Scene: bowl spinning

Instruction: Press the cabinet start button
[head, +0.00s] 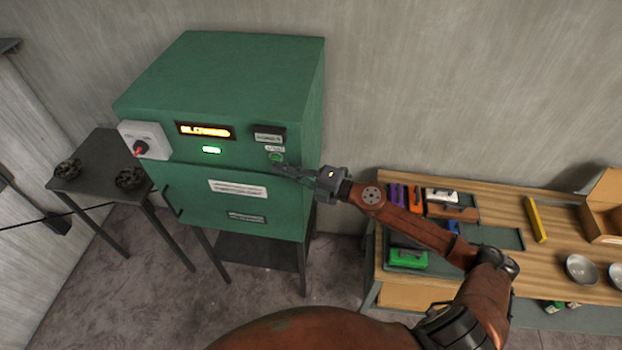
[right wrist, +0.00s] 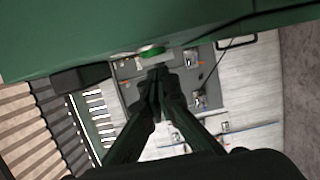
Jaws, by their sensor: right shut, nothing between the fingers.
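The green cabinet (head: 250,95) stands on legs against the wall. Its round green start button (head: 276,157) is on the right of the front face, under a small white label. My right gripper (head: 280,167) is shut and empty, its tips at or just below the button; contact cannot be told. In the right wrist view the green button (right wrist: 152,52) shows just beyond the closed fingertips (right wrist: 158,72). My left gripper is not in view.
A lit orange display (head: 205,131), a green indicator (head: 211,150) and a white box with a red switch (head: 143,142) are on the cabinet front. A dark side table (head: 100,170) stands left.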

